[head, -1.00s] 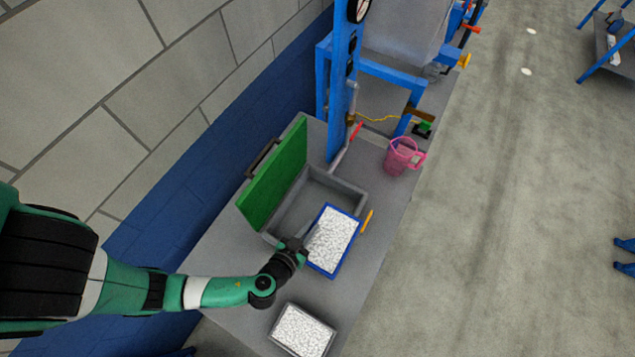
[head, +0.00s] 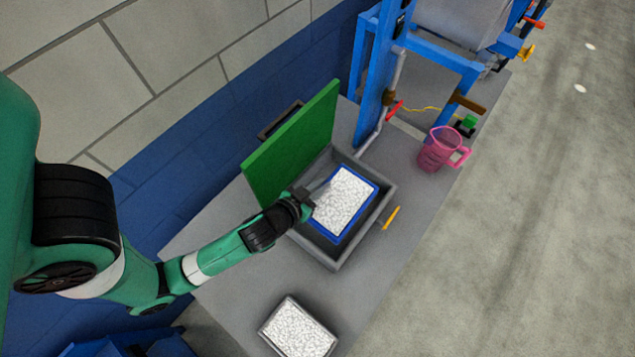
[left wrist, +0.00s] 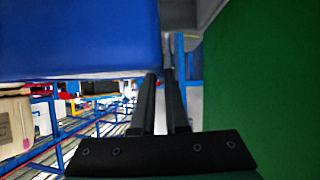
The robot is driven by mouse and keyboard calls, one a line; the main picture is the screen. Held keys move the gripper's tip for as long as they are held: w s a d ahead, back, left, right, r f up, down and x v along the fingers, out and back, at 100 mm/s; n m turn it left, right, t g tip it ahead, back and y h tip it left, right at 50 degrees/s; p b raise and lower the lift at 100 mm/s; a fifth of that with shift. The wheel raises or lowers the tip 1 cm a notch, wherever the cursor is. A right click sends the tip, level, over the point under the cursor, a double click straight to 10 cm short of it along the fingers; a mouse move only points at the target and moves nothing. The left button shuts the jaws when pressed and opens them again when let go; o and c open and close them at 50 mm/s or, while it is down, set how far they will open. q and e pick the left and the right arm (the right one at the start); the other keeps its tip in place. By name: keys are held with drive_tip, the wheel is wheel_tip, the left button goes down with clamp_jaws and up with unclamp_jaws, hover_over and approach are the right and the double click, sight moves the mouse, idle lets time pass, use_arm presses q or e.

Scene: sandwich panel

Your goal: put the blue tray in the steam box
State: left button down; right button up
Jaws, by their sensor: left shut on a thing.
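The blue tray (head: 352,208), full of white granules, is over the open grey steam box (head: 324,252) in the head view. The box's green lid (head: 292,145) stands open on its left side. My left gripper (head: 308,200) is shut on the tray's left edge. In the left wrist view the blue tray (left wrist: 80,40) fills the upper left, close to the fingers (left wrist: 160,85), and the green lid (left wrist: 265,80) fills the right. I cannot tell whether the tray touches the box floor. My right gripper is not in view.
A second tray of white granules (head: 298,330) lies on the grey table (head: 235,285) near its front. A pink jug (head: 438,150) stands at the right edge. A yellow strip (head: 391,217) is beside the box. A blue frame post (head: 376,75) rises behind.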

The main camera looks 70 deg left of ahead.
use_arm(q)
drive_tip(key=w+a+f+b, duration=0.1)
drive_tip(key=a+f+b, duration=0.1)
drive_tip(key=a+f, duration=0.3)
drive_tip(key=shift+a+f, duration=0.15)
drive_tip(key=shift+f, duration=1.8)
drive_tip(key=shift+w, duration=0.1)
drive_tip(key=shift+f+b, duration=0.6)
drive_tip(key=shift+b, duration=0.05)
drive_tip(key=c, duration=0.9)
unclamp_jaws()
